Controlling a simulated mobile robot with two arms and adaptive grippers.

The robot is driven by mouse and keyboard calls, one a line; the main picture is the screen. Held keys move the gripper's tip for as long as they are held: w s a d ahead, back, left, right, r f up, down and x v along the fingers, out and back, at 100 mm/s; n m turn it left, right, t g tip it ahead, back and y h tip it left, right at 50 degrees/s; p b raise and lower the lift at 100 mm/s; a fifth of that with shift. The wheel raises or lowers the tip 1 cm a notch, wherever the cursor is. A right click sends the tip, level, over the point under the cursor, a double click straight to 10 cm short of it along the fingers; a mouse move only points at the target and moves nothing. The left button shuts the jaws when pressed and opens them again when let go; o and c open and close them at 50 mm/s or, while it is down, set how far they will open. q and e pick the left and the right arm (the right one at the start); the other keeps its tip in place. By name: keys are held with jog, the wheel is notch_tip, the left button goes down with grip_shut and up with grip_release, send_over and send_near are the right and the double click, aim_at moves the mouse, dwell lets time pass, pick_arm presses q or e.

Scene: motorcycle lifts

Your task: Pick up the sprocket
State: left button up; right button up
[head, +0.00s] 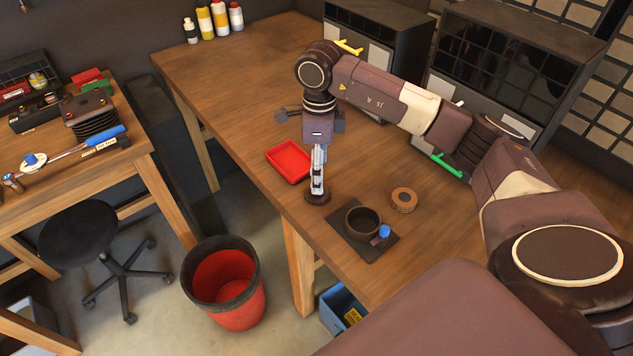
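My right gripper (317,187) comes in from the right and points down at the table's front edge, just right of the red tray. A small dark round disc (317,198), which looks like the sprocket, is right at its fingertips. I cannot tell whether the disc is gripped or only touched, or whether it rests on the wood. The fingers are seen nearly edge-on, so their opening is unclear. My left gripper is not in view.
A red tray (289,161) lies left of the gripper. A dark mat (349,252) with a round cup (362,221) and a blue-capped item (382,233) is to the right, beside a brown ring (404,199). A red bin (225,287) stands below.

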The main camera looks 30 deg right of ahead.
aim_at(316, 199)
jog(key=shift+s+a+f, duration=0.2)
jog(key=shift+s+a, duration=0.2)
jog(key=shift+s, duration=0.05)
jog(key=shift+s+a+f+p, duration=0.15)
jog(key=shift+s+p, duration=0.1)
jog(key=shift+p, duration=0.2)
jog(key=f, duration=0.1)
jog(key=w+f+p, duration=0.1)
jog(key=f, duration=0.1)
jog(key=f+p, duration=0.1)
jog(key=f, duration=0.1)
jog(key=shift+w+d, duration=0.25)
jog(key=shift+d, duration=0.05)
jog(key=shift+f, duration=0.2)
jog(key=shift+s+a+r, duration=0.1)
jog(key=shift+s+a, duration=0.05)
jog(key=shift+s, duration=0.1)
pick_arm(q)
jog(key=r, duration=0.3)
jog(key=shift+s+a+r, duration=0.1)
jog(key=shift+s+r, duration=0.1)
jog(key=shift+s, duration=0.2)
pick_arm(e)
jog(key=shift+c, duration=0.7)
jog(key=shift+w, duration=0.15)
jog(key=c, duration=1.3)
